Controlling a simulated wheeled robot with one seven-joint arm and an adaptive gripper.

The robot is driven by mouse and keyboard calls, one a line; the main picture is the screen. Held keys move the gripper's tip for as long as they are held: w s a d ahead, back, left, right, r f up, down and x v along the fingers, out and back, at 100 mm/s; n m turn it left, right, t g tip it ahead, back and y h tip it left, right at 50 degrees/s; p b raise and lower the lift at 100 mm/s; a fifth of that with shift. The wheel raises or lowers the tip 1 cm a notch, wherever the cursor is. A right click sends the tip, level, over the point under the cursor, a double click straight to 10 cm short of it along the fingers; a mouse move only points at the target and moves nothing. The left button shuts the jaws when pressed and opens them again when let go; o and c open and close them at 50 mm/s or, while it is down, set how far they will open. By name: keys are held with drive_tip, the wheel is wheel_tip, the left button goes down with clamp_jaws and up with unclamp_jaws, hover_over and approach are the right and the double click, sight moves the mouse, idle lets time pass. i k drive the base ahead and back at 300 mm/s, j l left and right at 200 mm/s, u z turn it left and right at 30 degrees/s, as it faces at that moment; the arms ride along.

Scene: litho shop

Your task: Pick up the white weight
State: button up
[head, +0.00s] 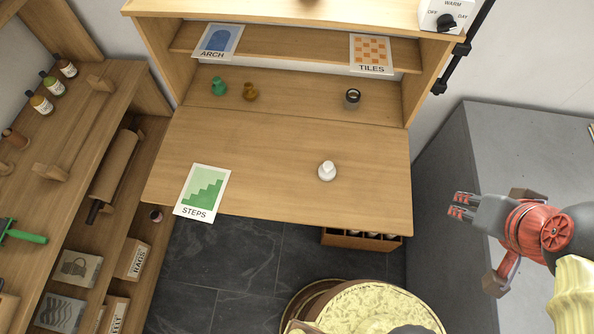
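The white weight (327,172) stands upright on the wooden desk surface (262,160), right of its middle. It is a small rounded piece with a knob on top. My gripper (459,205) is to the right of the desk, beyond its right edge, pointing left. It is well apart from the white weight. Its red-and-grey fingers look apart, with nothing seen between them.
A STEPS card (203,191) lies at the desk's front left. A green weight (218,86), a brown weight (250,92) and a dark jar (352,98) stand at the back. A grey cabinet (440,165) is at right. The desk around the white weight is clear.

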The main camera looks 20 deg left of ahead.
sight(327, 172)
drive_tip(key=i+j+u, duration=0.1)
drive_tip(key=u, duration=1)
drive_tip(key=k+j+z, duration=0.25)
drive_tip(key=j, duration=0.2)
drive_tip(key=k+j+z, duration=0.25)
drive_tip(key=k+j, duration=0.1)
drive_tip(key=k, duration=0.1)
